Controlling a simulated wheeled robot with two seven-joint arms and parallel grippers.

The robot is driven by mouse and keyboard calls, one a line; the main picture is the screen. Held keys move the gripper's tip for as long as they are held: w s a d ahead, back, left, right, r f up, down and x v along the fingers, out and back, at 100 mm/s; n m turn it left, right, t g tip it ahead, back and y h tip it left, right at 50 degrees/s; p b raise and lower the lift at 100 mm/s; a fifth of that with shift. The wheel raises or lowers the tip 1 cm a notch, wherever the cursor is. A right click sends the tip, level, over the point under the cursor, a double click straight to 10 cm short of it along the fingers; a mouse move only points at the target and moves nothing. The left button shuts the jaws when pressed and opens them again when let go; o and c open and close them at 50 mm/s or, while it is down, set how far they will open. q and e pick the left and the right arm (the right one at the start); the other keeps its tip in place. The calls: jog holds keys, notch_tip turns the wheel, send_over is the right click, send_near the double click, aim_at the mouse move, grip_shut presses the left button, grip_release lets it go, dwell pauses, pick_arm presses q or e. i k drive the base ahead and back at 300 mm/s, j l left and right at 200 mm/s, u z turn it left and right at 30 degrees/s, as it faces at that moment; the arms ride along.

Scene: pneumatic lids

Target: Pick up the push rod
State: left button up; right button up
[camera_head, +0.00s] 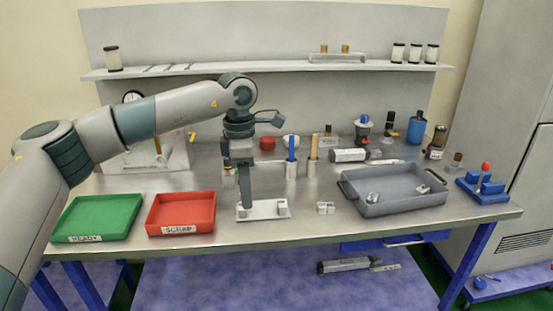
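Several rod-like things show, and I cannot tell for certain which is the push rod. A blue upright rod (291,147) and a tan upright rod (313,146) stand in light holders behind the bench's middle. A short rod with a red tip (484,175) stands in a blue holder (487,193) at the right end. My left gripper (247,204) points down at a small white plate (274,209) at the front middle, apart from all these rods. Its fingers look like one narrow shape, so their opening is unclear. My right gripper is out of view.
A green READY tray (71,237) and a red SCRAP tray (180,229) sit at the left. A grey tray (395,208) with small metal parts sits at the right. Bottles and cylinders line the back. A shelf (230,70) runs above the bench.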

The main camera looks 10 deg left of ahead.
aim_at(281, 161)
jog(key=i, duration=1.6)
